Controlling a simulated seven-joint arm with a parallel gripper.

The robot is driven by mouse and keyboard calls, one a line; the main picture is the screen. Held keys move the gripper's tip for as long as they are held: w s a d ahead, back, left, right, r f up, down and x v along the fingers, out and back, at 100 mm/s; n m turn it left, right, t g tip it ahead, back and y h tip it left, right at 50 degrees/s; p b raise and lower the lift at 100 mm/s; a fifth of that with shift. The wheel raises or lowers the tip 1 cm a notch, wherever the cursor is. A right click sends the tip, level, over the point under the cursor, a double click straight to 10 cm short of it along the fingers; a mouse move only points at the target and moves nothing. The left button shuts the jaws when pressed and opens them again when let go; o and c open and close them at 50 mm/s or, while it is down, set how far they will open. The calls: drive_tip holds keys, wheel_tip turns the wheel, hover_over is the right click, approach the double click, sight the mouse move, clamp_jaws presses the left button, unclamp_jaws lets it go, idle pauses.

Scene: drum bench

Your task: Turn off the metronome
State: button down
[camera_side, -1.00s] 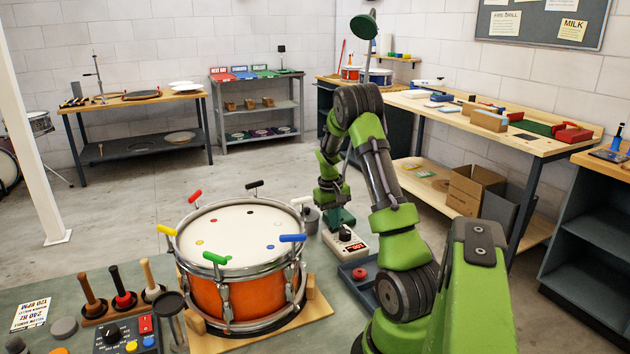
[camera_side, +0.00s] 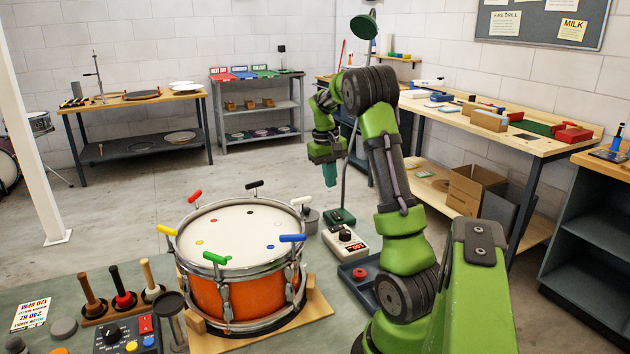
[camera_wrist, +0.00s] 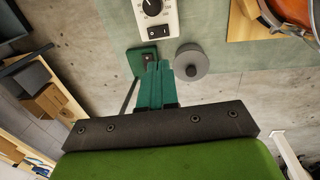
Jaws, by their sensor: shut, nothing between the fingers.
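The white metronome (camera_side: 345,242), with a black dial and a lit red display, stands on the bench to the right of the drum. In the wrist view the metronome (camera_wrist: 155,15) shows its dial and a dark rocker switch at the end nearer my fingers; I cannot tell the switch's position. My gripper (camera_side: 331,184) is raised above the bench beyond the metronome, apart from it, with teal fingers pointing down. In the wrist view my gripper (camera_wrist: 169,68) is shut and empty, its tips overlapping the view of a green lamp base.
The green lamp base (camera_side: 340,216) with a small switch and a thin post stands just behind the metronome. A grey cylinder (camera_wrist: 192,62) is beside it. An orange drum (camera_side: 240,297) with coloured handles is to the left. A dark tray (camera_side: 358,283) holds a red piece.

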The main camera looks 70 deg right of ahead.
sight(340, 226)
drive_tip(key=shift+r, duration=0.15)
drive_tip(key=shift+s+d+r, duration=0.1)
drive_tip(key=shift+s+d, duration=0.35)
drive_tip(key=shift+d, duration=0.1)
drive_tip(key=f, duration=0.4)
drive_tip(key=s+f, duration=0.1)
drive_tip(key=f, duration=0.4)
drive_tip(key=d+f, duration=0.1)
drive_tip(key=f, duration=0.4)
drive_tip(key=shift+s+d, duration=0.1)
drive_tip(key=shift+s, duration=0.05)
drive_tip(key=shift+f, duration=0.25)
